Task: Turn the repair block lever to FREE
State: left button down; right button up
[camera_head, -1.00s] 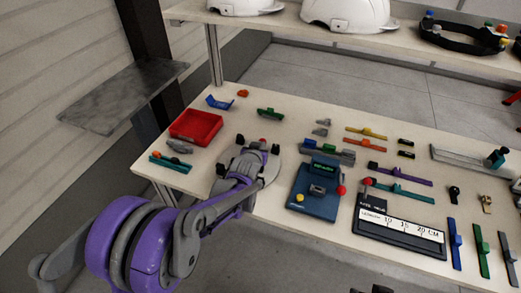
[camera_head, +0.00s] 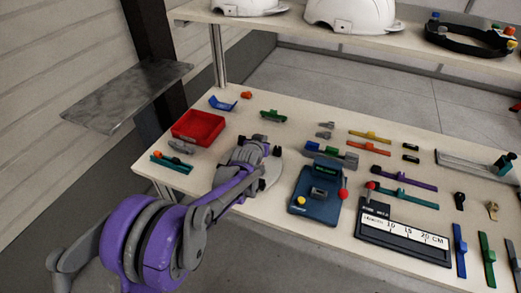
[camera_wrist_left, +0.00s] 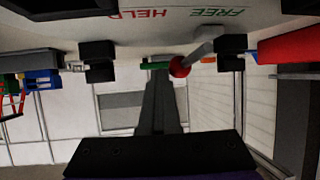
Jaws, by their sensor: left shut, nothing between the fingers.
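The repair block is a pale grey rounded plate (camera_head: 271,172) on the table, mostly covered by my left gripper in the head view. In the left wrist view its face (camera_wrist_left: 175,28) appears upside down, with red HELD and green FREE lettering. Its lever has a grey shaft (camera_wrist_left: 204,49) and a red ball knob (camera_wrist_left: 180,67). My left gripper (camera_head: 258,143) is shut and empty over the block. In the wrist view its fingertips (camera_wrist_left: 155,68) are beside the knob, just left of it; contact is unclear. The lever's exact setting cannot be told. My right gripper is not in view.
A red tray (camera_head: 199,127) stands to the left of the block. A blue device (camera_head: 316,193) with a red knob stands close to its right. A black-and-white ruler gauge (camera_head: 403,233) and several coloured bars lie further right. White helmets (camera_head: 350,14) sit on the shelf behind.

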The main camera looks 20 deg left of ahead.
pick_arm(q)
jog(key=shift+w+a, duration=0.25)
jog(key=shift+a, duration=0.05)
dwell(0.6)
jog(key=v, duration=1)
jog(key=shift+s+r, duration=0.2)
jog(key=shift+s, duration=0.15)
